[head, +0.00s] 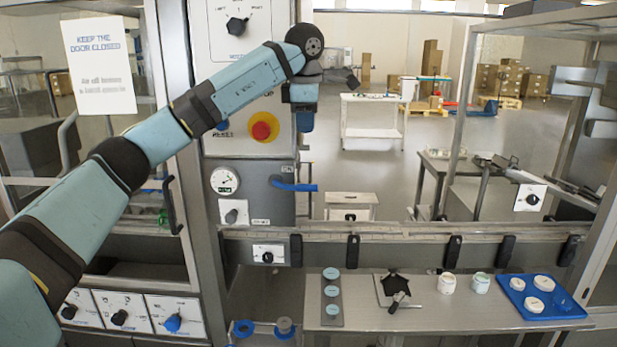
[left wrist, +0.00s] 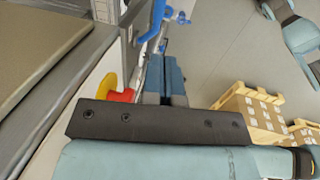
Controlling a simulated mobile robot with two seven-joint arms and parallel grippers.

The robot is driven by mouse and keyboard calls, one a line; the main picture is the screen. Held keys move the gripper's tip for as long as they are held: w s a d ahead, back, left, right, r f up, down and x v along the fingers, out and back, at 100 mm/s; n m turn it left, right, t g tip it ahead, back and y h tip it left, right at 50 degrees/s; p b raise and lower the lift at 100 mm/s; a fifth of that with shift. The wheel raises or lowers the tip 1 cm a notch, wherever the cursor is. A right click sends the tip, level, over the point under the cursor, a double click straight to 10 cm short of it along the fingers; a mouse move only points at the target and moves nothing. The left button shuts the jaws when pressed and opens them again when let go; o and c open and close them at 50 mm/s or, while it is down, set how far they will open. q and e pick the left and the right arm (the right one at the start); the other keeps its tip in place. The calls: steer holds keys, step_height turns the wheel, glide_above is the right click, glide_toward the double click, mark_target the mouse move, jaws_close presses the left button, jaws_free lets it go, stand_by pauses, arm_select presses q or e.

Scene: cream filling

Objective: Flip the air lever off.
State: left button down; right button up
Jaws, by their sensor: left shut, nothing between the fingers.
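The air lever (head: 294,185) is a blue handle on the grey panel below the red button, and it lies about level, pointing right. A round pressure gauge (head: 225,181) is to its left. My left gripper (head: 304,122) hangs above the lever, pointing down, in front of the panel's right edge and apart from the lever. In the left wrist view its fingers (left wrist: 165,80) are together with nothing between them. A blue handle that looks like the lever (left wrist: 153,22) shows beyond the fingertips. My right gripper is in neither view.
A red emergency button (head: 263,128) on a yellow disc is close left of the gripper. A small knob (head: 232,216) sits below the gauge. A bench (head: 446,313) with jars and a blue tray (head: 510,309) is lower right. Open space lies right of the panel.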

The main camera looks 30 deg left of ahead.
mark_target(307, 185)
arm_select(q)
steer(key=shift+f, duration=0.1)
steer(key=f, duration=0.4)
steer(key=w+a+f+p, duration=0.1)
steer(key=f, duration=0.4)
steer(key=w+f, duration=0.1)
steer(key=f, duration=0.3)
steer(key=shift+w+a+f+p, duration=0.2)
steer(key=shift+f+p, duration=0.15)
